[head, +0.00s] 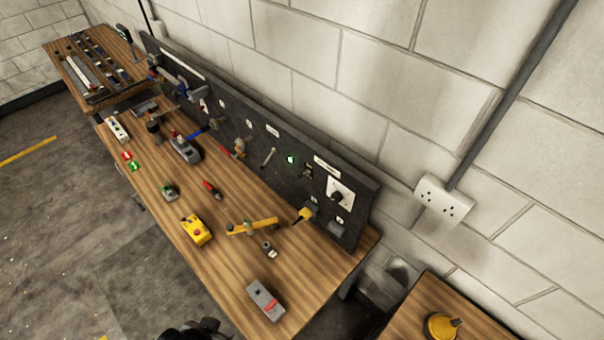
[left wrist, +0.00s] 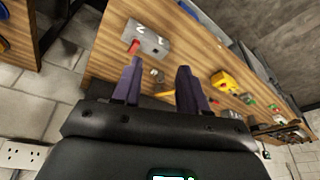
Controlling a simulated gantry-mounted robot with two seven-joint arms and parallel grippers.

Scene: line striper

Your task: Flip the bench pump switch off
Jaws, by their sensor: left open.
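I cannot tell for sure which control is the bench pump switch, as the labels are too small to read. On the dark back panel (head: 270,140) in the head view are a white plate with a dark knob (head: 340,194), a small dark switch (head: 308,171) and a lit green lamp (head: 291,159) beside it. My left gripper (left wrist: 160,68) shows in the left wrist view with its two dark fingers apart and nothing between them. Beyond the fingertips is a grey box with a red part (left wrist: 147,40), also on the bench front in the head view (head: 265,299). My right gripper is not seen.
The wooden bench (head: 225,280) holds a yellow box with a red button (head: 196,231), a yellow tool (head: 252,227) and several small tools. A white wall socket (head: 442,201) is right of the panel. A second table with a yellow funnel-like object (head: 441,326) stands at lower right.

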